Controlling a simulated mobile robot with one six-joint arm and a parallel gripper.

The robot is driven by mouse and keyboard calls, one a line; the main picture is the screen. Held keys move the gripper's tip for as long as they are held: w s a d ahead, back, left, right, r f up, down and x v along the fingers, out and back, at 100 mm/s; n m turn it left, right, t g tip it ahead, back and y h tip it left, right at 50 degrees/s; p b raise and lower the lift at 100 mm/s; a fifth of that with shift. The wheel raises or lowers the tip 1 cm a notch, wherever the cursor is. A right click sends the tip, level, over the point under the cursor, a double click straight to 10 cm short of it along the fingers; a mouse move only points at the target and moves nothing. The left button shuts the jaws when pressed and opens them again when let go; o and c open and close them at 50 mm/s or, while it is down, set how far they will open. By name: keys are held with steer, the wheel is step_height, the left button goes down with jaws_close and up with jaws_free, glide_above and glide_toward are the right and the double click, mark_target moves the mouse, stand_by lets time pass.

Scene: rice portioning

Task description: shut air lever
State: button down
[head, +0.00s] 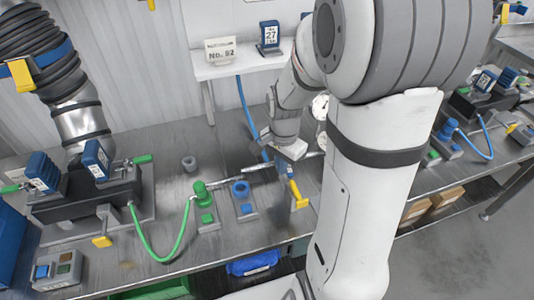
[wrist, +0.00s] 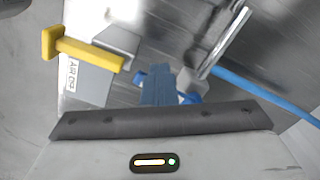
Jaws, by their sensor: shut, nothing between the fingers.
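The air lever is a yellow T-shaped handle (wrist: 88,50) at the upper left of the wrist view, on a pale block with a label that seems to read "AIR 02" (wrist: 72,75). In the head view a yellow handle (head: 297,192) stands near the table's front edge, just left of my arm. My gripper (wrist: 158,72) is shut and empty, its blue fingers at the middle of the wrist view, to the right of the handle and apart from it. In the head view my gripper (head: 270,152) is above the table, behind the handle, partly blurred.
A blue hose (head: 243,95) drops from a white shelf (head: 232,68). A green fitting (head: 203,190) and a blue fitting (head: 241,190) stand left of the handle. A dark machine with a green hose (head: 160,255) is at left. My arm hides much of the table's right part.

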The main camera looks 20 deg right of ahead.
step_height(320, 180, up, 7)
steer(key=p, duration=0.5)
steer(key=shift+s+a, duration=0.15)
steer(key=shift+a, duration=0.1)
steer(key=s+a+r+n+t, duration=0.3)
steer(key=s+a+r+n, duration=0.1)
steer(key=s+r+n, duration=0.7)
steer(key=shift+s+r+n, duration=0.15)
steer(key=shift+r+n, duration=0.25)
steer(key=shift+n, duration=0.2)
